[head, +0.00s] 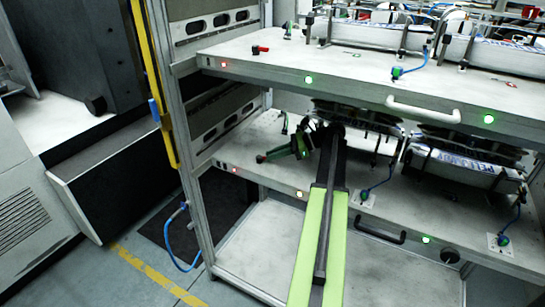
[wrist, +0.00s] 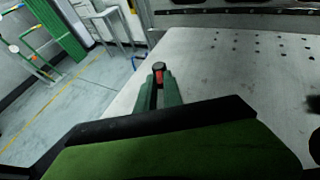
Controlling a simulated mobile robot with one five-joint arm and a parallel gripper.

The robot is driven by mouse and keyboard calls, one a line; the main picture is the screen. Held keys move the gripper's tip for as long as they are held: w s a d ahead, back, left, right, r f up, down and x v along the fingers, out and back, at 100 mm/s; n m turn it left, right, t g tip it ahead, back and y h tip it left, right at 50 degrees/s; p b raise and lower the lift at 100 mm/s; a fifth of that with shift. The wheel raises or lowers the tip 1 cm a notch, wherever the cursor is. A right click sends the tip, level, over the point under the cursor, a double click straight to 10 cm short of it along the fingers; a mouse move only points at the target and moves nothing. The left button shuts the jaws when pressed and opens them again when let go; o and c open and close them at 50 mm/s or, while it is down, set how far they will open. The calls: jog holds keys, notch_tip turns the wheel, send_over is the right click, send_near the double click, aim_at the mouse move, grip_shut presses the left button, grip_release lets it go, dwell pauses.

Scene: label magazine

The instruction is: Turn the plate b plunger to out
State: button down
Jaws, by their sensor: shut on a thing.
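My gripper (head: 272,155) reaches over the left part of the lower plate (head: 285,181) in the head view. In the wrist view its two green fingers (wrist: 159,88) are shut on a small plunger (wrist: 158,67) with a red body and a dark round top. A bit of red at the fingertips marks this plunger (head: 261,158) in the head view. Its lower part is hidden by the fingers, and I cannot read its setting. A similar red and black plunger (head: 260,50) stands on the upper plate (head: 290,65). No letter naming either plate is readable.
Handles (head: 423,109) and lit buttons (head: 308,79) line the plate fronts. A metal post (head: 178,130) stands left of the plates. The lower plate's front left is mostly clear.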

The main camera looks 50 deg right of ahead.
dwell(0.3)
jog(key=c, duration=1.5)
grip_release()
jog(key=p+v, duration=0.3)
jog(key=v, duration=0.4)
jog(key=shift+r, duration=0.15)
jog(key=shift+s+d, duration=0.2)
